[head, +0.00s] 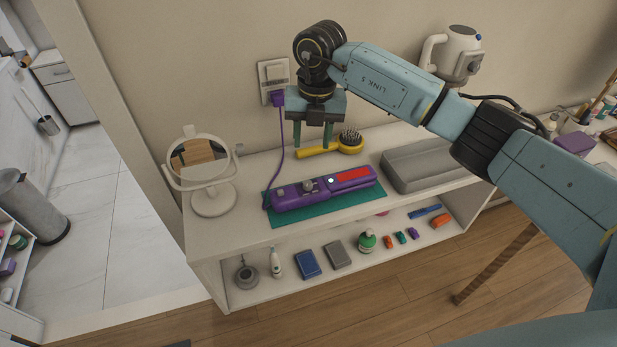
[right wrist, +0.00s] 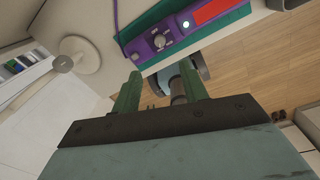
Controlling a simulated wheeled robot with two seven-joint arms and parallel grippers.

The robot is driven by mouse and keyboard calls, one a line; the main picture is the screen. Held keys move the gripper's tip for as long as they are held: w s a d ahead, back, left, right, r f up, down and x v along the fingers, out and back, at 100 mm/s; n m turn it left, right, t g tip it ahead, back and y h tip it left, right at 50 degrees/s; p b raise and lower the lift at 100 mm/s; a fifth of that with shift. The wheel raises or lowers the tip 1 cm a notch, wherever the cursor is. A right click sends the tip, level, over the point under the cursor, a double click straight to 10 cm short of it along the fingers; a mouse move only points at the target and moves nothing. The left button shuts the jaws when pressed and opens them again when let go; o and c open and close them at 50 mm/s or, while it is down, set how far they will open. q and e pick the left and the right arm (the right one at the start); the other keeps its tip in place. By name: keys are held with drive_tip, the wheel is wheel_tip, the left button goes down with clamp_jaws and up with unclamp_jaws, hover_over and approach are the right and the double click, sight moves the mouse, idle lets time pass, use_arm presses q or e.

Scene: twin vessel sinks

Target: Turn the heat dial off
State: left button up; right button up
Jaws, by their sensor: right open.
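A purple heat device (head: 290,198) lies on a green mat (head: 276,216) on the white shelf top. Its small grey dial (head: 308,185) stands near the middle, beside a white lit spot (head: 331,181) and a red panel (head: 352,174). The dial (right wrist: 160,41) also shows in the right wrist view, ahead of the fingertips. My right gripper (head: 313,142) is open and empty, fingers pointing down, above and behind the device, apart from it. Its green fingers (right wrist: 160,68) show in the wrist view too. I cannot read the dial's setting. My left gripper is not in view.
A round mirror (head: 213,205) stands left of the device. A yellow hairbrush (head: 322,150) lies behind it and a grey box (head: 425,166) right of it. A purple cord (head: 279,150) runs to the wall outlet (head: 273,76). Small items sit on the lower shelf.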

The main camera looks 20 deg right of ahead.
sight(308, 183)
drive_tip(key=f, duration=0.8)
drive_tip(key=f+p, duration=0.1)
drive_tip(key=f, duration=0.4)
drive_tip(key=shift+w+a, duration=0.1)
drive_tip(key=shift+a, duration=0.25)
drive_tip(key=shift+c, duration=0.4)
clamp_jaws()
